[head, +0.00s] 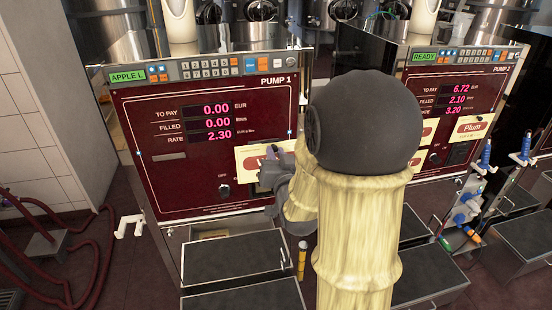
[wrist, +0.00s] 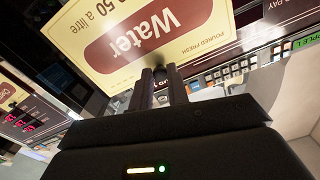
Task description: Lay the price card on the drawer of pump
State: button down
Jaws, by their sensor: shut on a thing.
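The price card (head: 250,156) is cream with a red label, and it stands upright in front of pump 1's dark red panel (head: 170,175). In the wrist view the card (wrist: 130,45) reads "Water" and "50 a litre". My gripper (head: 273,158) is shut on the card's edge; its two dark fingers (wrist: 160,74) are close together there. Below pump 1 are grey boxes with flat dark tops (head: 232,259), which look like drawers; I cannot tell which one is the task's drawer.
Pump 2 (head: 485,125) stands at the right with a "Plum" card (head: 473,128) on its front. Dark red hoses (head: 95,255) lie on the floor at the left.

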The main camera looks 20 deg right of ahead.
jog(key=shift+s+a+f+b, duration=0.15)
jog(key=shift+s+b, duration=0.8)
jog(key=shift+b, duration=1.45)
jog(key=shift+s+a+b, duration=0.25)
jog(key=shift+s+b, duration=0.9)
jog(key=shift+b, duration=0.15)
jog(key=shift+s+a+b, duration=0.25)
jog(key=shift+s+b, duration=0.85)
jog(key=shift+b, duration=0.2)
jog(key=w+a+f+n+y, duration=0.25)
jog(key=w+f, duration=0.35)
jog(key=f, duration=0.3)
jog(key=w+a+f+n+y, duration=0.1)
jog(key=w+f+y, duration=0.3)
jog(key=f, duration=0.5)
jog(key=a+f+n+y, duration=0.1)
jog(key=a+f, duration=0.2)
jog(key=f, duration=0.6)
jog(key=a+f+n+y, duration=0.1)
jog(key=a+f, duration=0.2)
jog(key=f, duration=0.6)
jog(key=shift+s+a, duration=0.15)
jog(key=shift+f, duration=0.1)
